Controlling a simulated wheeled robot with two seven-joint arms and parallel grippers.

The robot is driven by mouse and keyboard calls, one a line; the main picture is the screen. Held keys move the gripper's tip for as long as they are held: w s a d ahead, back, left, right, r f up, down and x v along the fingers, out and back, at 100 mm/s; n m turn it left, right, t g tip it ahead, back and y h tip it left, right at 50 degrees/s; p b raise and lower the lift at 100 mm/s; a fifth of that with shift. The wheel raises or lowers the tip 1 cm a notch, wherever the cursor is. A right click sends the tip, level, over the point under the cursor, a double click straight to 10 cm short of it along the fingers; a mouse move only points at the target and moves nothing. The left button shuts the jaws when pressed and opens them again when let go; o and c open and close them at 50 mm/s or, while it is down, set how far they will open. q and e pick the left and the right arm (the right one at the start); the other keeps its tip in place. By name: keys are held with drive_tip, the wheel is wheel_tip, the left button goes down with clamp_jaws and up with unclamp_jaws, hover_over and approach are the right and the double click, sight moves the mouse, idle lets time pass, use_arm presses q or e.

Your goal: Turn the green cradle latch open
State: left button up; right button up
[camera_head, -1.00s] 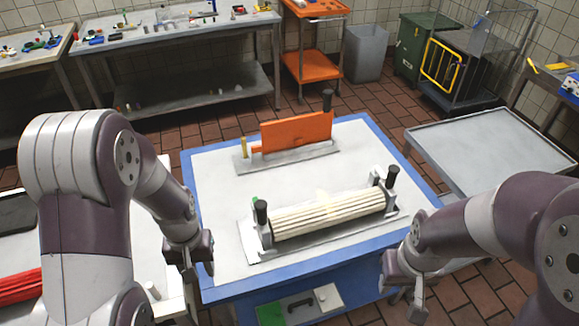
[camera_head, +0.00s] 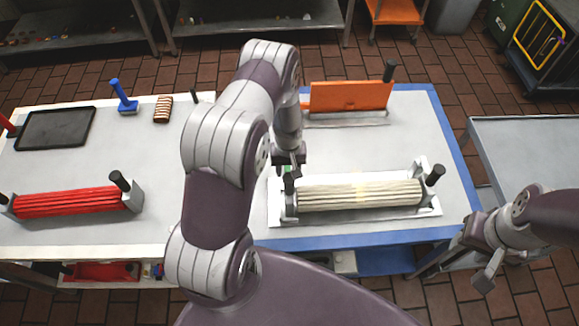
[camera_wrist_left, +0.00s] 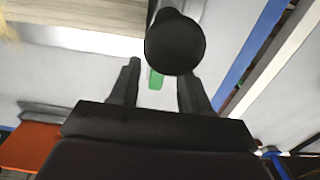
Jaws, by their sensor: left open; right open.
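The cream ribbed roller (camera_head: 355,194) lies in its cradle (camera_head: 425,209) on the blue-edged table. A small green piece, apparently the latch (camera_head: 287,168), shows at the cradle's left end, mostly hidden by my left gripper (camera_head: 290,172). In the left wrist view the green latch (camera_wrist_left: 156,80) lies between the two spread fingers of my left gripper (camera_wrist_left: 161,70), beyond their tips as far as I can tell. A round black handle top (camera_wrist_left: 175,43) stands close in front of the fingers. My right gripper (camera_head: 476,262) is open and empty, off the table's right front corner.
An orange panel (camera_head: 350,96) on a metal base stands behind the roller. A red roller (camera_head: 70,202), a black tray (camera_head: 55,128) and a blue-handled tool (camera_head: 122,95) are on the left table. A grey cart (camera_head: 530,145) is to the right.

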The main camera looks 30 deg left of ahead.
use_arm(q)
drive_tip(key=shift+w+f, duration=0.35)
drive_tip(key=shift+f, duration=0.7)
drive_tip(key=shift+s+a, duration=0.1)
drive_tip(key=shift+s, duration=0.5)
drive_tip(key=shift+w, duration=0.35)
clamp_jaws()
use_arm(e)
drive_tip(key=shift+a+r, duration=0.1)
drive_tip(key=shift+r, duration=0.2)
